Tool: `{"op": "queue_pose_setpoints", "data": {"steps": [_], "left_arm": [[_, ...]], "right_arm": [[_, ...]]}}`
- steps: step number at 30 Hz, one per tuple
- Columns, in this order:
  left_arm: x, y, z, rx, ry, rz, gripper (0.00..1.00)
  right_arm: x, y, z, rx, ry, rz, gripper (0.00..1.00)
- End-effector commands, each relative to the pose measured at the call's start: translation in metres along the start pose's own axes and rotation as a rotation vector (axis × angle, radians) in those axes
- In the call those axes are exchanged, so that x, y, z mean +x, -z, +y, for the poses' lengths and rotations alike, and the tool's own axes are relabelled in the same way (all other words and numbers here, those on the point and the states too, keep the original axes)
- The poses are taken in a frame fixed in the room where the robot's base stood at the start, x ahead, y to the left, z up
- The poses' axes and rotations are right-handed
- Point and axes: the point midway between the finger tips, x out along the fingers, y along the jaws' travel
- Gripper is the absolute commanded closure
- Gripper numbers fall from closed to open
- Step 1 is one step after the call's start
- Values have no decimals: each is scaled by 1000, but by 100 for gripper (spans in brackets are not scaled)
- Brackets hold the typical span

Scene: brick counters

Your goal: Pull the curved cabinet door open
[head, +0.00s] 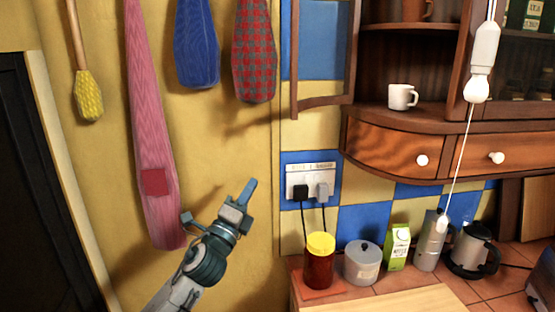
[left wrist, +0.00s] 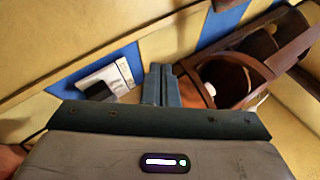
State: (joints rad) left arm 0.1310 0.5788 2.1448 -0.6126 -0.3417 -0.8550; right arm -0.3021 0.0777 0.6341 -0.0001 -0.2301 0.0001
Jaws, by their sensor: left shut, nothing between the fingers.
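The curved cabinet door (head: 353,55) is a brown wooden frame with a curved lower rail. It stands swung out at the left end of the wall cabinet (head: 405,112), with blue and cream tiles showing through it. The curved shelf behind it is exposed, holding a white mug (head: 401,97). My left gripper (head: 252,188) is shut and empty, in front of the yellow wall, below and left of the door and apart from it. In the left wrist view its closed fingers (left wrist: 162,85) point toward the cabinet's brown woodwork (left wrist: 232,75). My right gripper is not in view.
Drawers with white knobs (head: 422,160) sit under the shelf. A socket (head: 311,182) with two plugs is on the wall. A red jar (head: 319,262), canister (head: 362,264), carton (head: 397,247) and kettle (head: 470,250) stand on the counter. A pull cord (head: 463,140) hangs at right.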

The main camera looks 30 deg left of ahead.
Motion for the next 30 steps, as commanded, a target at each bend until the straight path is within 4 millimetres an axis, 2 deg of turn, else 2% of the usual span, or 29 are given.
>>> {"op": "queue_pose_setpoints", "data": {"steps": [1, 3, 6, 9, 12, 15, 18, 21, 25, 30], "left_arm": [[23, -12, -32, 166, 127, 30, 100], [46, -21, -72, 416, 294, 72, 100], [68, -32, -121, 783, 511, 117, 100], [83, -46, -157, 1162, 698, 154, 100], [93, -67, -180, 1534, 848, 193, 100], [98, -94, -193, 1859, 951, 243, 100], [100, -122, -199, 2102, 1013, 298, 100], [99, -142, -202, 2252, 1045, 346, 100], [99, -152, -202, 2329, 1063, 378, 100], [109, -143, -204, 2331, 1068, 381, 100]], "right_arm": [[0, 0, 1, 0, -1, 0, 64], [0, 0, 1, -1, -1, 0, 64], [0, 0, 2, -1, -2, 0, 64], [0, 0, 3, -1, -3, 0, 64], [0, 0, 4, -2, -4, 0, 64], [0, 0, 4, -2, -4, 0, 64], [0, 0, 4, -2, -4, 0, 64], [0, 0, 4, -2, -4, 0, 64], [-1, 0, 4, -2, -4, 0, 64], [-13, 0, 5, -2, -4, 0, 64]]}}
